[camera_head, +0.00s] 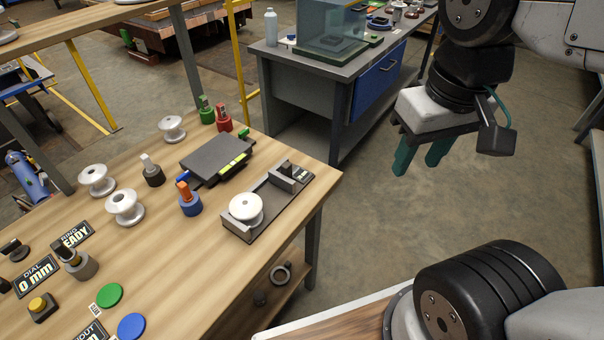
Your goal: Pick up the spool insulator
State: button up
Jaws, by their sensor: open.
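Several white spool-shaped insulators are on the wooden table. One spool (172,129) stands at the back and another spool (97,180) at the left. A third spool (125,207) is just right of and nearer than the left one, with a dark centre hole in its top. A white round piece (246,208) sits in the dark holder near the table's right edge. I cannot tell which is the spool insulator meant. My gripper (417,168) hangs over the floor right of the table, teal fingers apart and empty, away from all the spools.
The table (190,290) also holds a dark flat device (217,158), red, green, blue and black knobbed pieces, label plates, and green (109,296) and blue discs (131,326). A grey bench (310,100) with a clear case stands behind. Open floor separates my gripper from the table.

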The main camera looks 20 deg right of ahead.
aim_at(247, 206)
jog(key=u, duration=1.5)
jog(key=k, duration=0.55)
jog(key=u, duration=2.2)
